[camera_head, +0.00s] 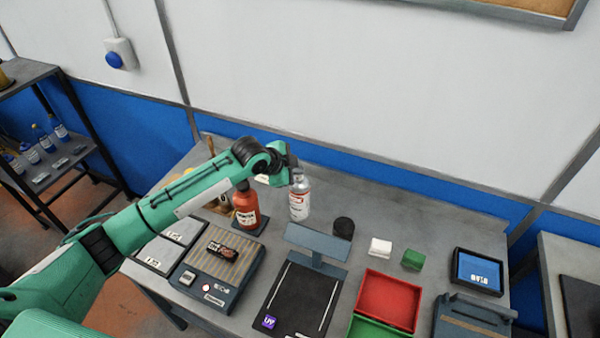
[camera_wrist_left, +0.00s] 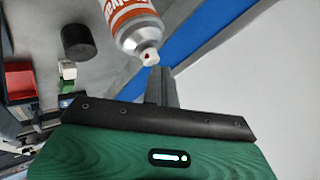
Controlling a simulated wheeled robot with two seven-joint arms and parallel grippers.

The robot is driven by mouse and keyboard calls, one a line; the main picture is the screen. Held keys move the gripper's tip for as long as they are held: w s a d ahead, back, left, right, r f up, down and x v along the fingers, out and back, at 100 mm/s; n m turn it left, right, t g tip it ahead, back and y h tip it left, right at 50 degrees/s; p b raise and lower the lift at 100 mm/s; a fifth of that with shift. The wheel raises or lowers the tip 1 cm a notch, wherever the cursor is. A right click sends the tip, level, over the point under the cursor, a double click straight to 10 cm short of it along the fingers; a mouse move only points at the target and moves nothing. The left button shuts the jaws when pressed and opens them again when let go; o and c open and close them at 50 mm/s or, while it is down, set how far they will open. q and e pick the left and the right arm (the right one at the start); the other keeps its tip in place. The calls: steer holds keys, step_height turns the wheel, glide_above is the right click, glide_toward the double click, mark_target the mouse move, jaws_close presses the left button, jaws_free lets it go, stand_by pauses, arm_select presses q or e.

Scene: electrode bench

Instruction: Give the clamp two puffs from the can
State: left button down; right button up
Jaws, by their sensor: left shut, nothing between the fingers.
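The white can with red lettering (camera_head: 299,201) stands upright at the back of the bench. In the left wrist view the can (camera_wrist_left: 133,18) shows its grey shoulder and white nozzle. My left gripper (camera_head: 292,160) is shut and empty at the top of the can; its fingers (camera_wrist_left: 161,85) show close to the nozzle. I cannot tell whether they touch it. I cannot pick out the clamp with certainty; a dark object with red and white marks (camera_head: 222,249) lies on the ribbed top of a grey device (camera_head: 210,292). My right gripper is not in view.
A red-orange bottle (camera_head: 246,208) stands left of the can, near my forearm. A black cylinder (camera_head: 343,228), white block (camera_head: 380,247) and green block (camera_head: 412,259) are to the right. A blue-grey stand (camera_head: 316,243), red tray (camera_head: 388,299) and tablet (camera_head: 478,271) are nearer the front.

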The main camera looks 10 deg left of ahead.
arm_select(q)
steer(key=shift+r, duration=0.1)
steer(key=shift+r+p, duration=0.45)
steer(key=shift+r, duration=0.1)
step_height(320, 180, up, 5)
steer(key=p, duration=0.4)
stand_by(0.9)
stand_by(1.0)
stand_by(0.4)
